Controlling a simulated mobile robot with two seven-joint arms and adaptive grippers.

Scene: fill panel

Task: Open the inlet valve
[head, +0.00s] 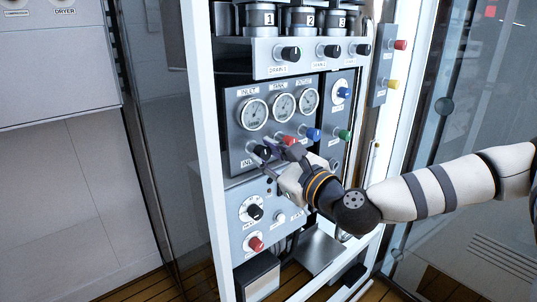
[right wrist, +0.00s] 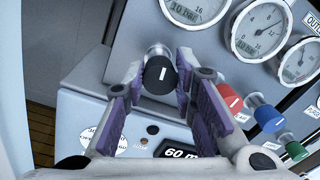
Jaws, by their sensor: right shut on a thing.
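The inlet valve is a black knob (head: 262,152) with a white line, below the inlet gauge (head: 253,114) on the grey gauge panel (head: 237,160). In the right wrist view the knob (right wrist: 160,76) sits between the fingertips, its white line roughly upright in the picture. My right gripper (head: 275,150), with purple finger pads, is shut on this knob; it also shows in the right wrist view (right wrist: 158,70). The fingers partly cover the knob in the head view. My left gripper is not in view.
A red knob (right wrist: 230,98), a blue knob (right wrist: 266,116) and a green knob (right wrist: 293,149) stand close on the right of the gripper. A lower panel (head: 238,232) carries a black dial (head: 254,212) and a red knob (head: 256,244). The white frame post (head: 208,150) stands left.

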